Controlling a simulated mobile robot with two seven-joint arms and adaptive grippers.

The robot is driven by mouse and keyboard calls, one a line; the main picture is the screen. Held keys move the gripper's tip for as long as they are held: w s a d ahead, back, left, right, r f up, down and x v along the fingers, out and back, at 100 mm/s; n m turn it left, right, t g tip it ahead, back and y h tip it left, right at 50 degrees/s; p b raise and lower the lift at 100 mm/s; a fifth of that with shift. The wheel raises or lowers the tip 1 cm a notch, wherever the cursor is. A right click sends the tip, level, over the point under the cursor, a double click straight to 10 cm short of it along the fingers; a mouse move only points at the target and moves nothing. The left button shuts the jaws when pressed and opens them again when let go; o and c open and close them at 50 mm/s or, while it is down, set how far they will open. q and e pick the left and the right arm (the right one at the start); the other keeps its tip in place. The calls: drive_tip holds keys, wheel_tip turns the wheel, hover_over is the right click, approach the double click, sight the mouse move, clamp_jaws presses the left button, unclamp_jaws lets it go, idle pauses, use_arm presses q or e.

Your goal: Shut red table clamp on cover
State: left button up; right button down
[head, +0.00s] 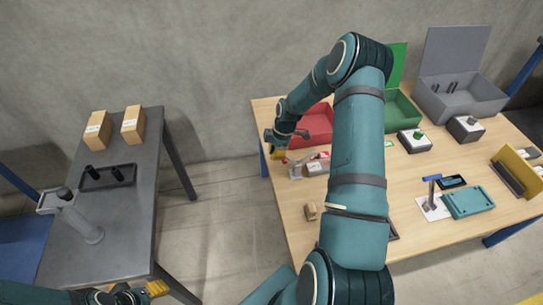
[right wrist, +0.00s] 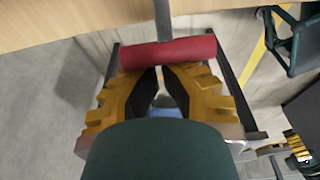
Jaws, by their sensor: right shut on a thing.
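The red table clamp (head: 296,168) is at the left edge of the wooden table in the head view, small, with a grey body. My right gripper (head: 279,154) is beside it at that edge, its yellow fingers partly hidden by my wrist. In the right wrist view, the red bar-like handle (right wrist: 168,52) lies across the tips of my right gripper's yellow fingers (right wrist: 160,78), which are shut on it. A small grey block with red on it (head: 317,167) sits beside the clamp; I cannot tell whether it is the cover. My left gripper (head: 135,293) is low at the left, partly cut off.
My right arm hides the table's middle. A red bin (head: 318,126), a green bin (head: 402,110) and a grey bin (head: 460,98) stand at the back. A small brown block (head: 311,211) lies near the front edge. A dark table (head: 125,220) stands left across a gap.

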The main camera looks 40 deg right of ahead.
drive_tip(key=shift+s+d+r+t+y, duration=0.3)
drive_tip(key=shift+d+r+y, duration=0.05)
drive_tip(key=shift+d+y, duration=0.15)
drive_tip(key=shift+s+d+r+t+y, duration=0.25)
drive_tip(key=shift+d+r+t+y, duration=0.05)
drive_tip(key=shift+d+y, duration=0.2)
use_arm(q)
drive_tip(key=shift+w+f+b, duration=0.1)
drive_tip(key=shift+f+b, duration=0.4)
use_arm(e)
drive_tip(key=shift+s+d+r+t+y, duration=0.2)
drive_tip(key=shift+s+d+r+y, duration=0.15)
drive_tip(key=shift+d, duration=0.3)
drive_tip(key=shift+s+d+r+t+y, duration=0.2)
drive_tip(key=shift+s+d+r+y, duration=0.2)
drive_tip(key=shift+d, duration=0.25)
drive_tip(key=shift+s+d+r+t+y, duration=0.2)
drive_tip(key=shift+s+d+r+y, duration=0.15)
drive_tip(key=shift+d, duration=0.3)
drive_tip(key=shift+d, duration=0.1)
